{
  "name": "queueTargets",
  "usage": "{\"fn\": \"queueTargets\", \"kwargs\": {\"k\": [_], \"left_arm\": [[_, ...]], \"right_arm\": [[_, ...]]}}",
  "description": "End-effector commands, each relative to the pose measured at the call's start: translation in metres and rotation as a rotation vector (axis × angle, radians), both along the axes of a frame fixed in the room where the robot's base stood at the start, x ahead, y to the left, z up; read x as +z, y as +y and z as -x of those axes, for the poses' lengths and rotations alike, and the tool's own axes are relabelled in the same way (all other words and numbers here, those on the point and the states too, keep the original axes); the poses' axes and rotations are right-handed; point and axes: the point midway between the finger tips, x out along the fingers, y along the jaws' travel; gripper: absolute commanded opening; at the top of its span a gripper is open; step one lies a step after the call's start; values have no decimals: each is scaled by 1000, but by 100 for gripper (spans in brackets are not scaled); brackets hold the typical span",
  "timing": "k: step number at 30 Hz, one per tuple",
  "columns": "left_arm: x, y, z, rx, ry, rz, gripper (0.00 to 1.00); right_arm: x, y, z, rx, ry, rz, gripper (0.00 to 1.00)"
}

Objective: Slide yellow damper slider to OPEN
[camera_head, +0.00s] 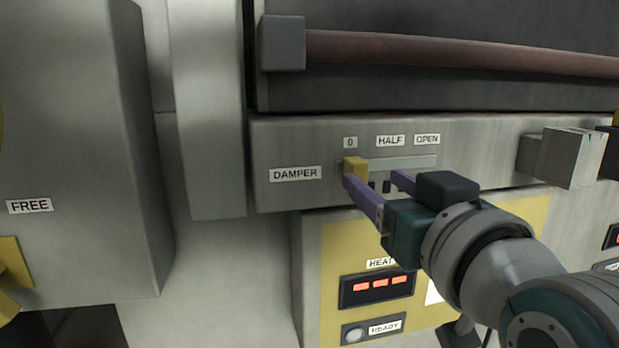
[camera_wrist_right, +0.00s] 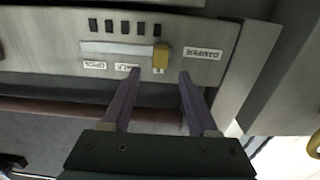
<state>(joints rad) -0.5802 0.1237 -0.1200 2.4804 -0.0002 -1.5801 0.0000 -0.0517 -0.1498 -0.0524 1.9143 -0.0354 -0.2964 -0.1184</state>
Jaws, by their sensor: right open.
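The yellow damper slider (camera_head: 355,166) sits at the left end of its slot (camera_head: 405,163), under the 0 label (camera_head: 350,142). The HALF label (camera_head: 390,140) and OPEN label (camera_head: 427,139) are further right. My right gripper (camera_head: 372,180) is open and empty in front of the panel. In the head view its left finger overlaps the slider's lower edge. In the right wrist view, which is upside down, the slider (camera_wrist_right: 161,58) shows just beyond and between the two fingertips (camera_wrist_right: 159,74). I cannot tell whether a finger touches it.
A long reddish bar handle (camera_head: 450,52) runs above the damper panel. A grey block (camera_head: 560,155) juts out at the panel's right. Below are a heat display (camera_head: 378,287) and a READY lamp (camera_head: 354,333). A grey cabinet (camera_head: 70,150) labelled FREE stands left.

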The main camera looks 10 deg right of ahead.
Motion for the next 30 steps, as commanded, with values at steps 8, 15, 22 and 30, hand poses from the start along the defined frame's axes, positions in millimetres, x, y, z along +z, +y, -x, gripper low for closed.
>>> {"fn": "queueTargets", "kwargs": {"k": [8,15,22,30], "left_arm": [[-13,0,0,1,0,0,50],[-15,-1,0,3,0,4,50],[-15,-2,0,5,0,8,50],[-15,-2,0,5,0,7,50]], "right_arm": [[-1,1,-44,0,0,0,60],[0,2,-56,0,1,0,60],[0,2,-56,0,1,0,60],[0,2,-56,0,1,0,30]]}}
